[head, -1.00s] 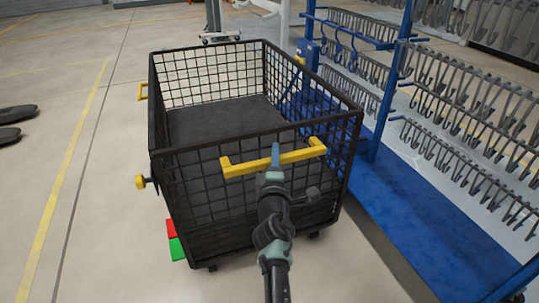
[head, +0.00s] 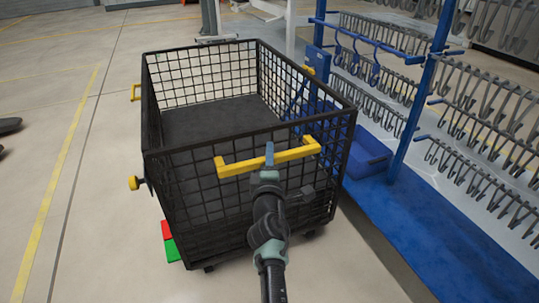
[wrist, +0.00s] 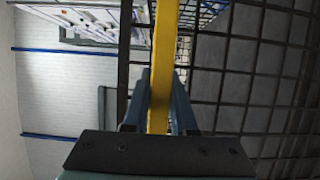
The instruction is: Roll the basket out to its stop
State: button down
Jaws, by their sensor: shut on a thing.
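The basket (head: 205,196) is a black wire-mesh cart with a dark floor, standing upright on small wheels in the middle of the head view. A yellow handle bar (head: 232,166) runs across its near side. My gripper (head: 269,156) is shut on this handle near its middle. In the wrist view the yellow handle (wrist: 161,70) passes between my two fingers (wrist: 160,105), with the basket's mesh (wrist: 250,70) to the right. A red and green marker (head: 170,241) lies on the floor by the basket's lower left. I cannot tell which part is the stop.
A blue rack (head: 405,130) with rows of grey hooks (head: 465,125) stands close on the right, above a blue base (head: 440,235). A yellow floor line (head: 50,205) runs along the left. The floor between the line and basket is clear.

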jog(key=shift+a, duration=0.5)
jog(key=c, duration=0.8)
grip_release()
jog(key=shift+s, duration=0.1)
jog(key=shift+o, duration=0.4)
jog(key=shift+d, duration=0.2)
jog(key=shift+d, duration=0.1)
jog(key=s+a+p, duration=0.1)
jog(key=s+p, duration=0.5)
jog(key=s, duration=0.6)
jog(key=shift+s, duration=0.4)
